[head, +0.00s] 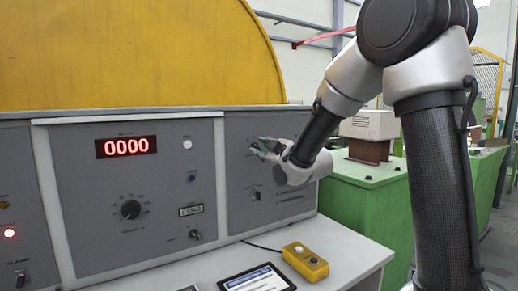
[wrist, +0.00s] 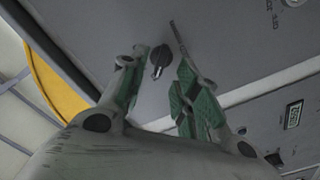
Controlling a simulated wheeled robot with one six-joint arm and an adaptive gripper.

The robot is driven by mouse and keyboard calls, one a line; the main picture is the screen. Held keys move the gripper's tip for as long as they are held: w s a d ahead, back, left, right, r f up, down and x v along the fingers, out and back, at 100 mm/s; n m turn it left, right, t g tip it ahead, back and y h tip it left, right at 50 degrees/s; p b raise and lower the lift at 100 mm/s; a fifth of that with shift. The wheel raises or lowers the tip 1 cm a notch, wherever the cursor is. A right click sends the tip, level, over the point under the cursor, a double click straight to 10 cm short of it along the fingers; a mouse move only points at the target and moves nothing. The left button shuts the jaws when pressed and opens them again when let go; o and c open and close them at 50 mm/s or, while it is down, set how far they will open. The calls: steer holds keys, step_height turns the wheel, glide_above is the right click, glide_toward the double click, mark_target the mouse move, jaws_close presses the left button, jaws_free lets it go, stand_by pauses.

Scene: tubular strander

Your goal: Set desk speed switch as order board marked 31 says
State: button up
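My gripper (head: 262,150) is at the upper part of the desk's right panel (head: 240,175). In the wrist view, my gripper (wrist: 160,72) is open, with a black rotary switch (wrist: 160,58) with a pale pointer between its fingertips; contact cannot be told. In the head view my gripper hides that switch. A lower black switch (head: 255,195) shows on the same panel. The middle panel (head: 90,190) carries a black dial knob (head: 130,209) with marks around it. Labels are too small to read. I cannot make out an order board marked 31.
A red display (head: 127,147) reads 0000. A yellow push-button box (head: 305,261) and a tablet (head: 258,278) lie on the desk top. A green machine base (head: 365,205) stands at the right. A yellow curved guard (head: 130,55) rises behind the desk.

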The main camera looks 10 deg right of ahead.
mark_target(257, 147)
steer(key=shift+x, duration=1.6)
jaws_close()
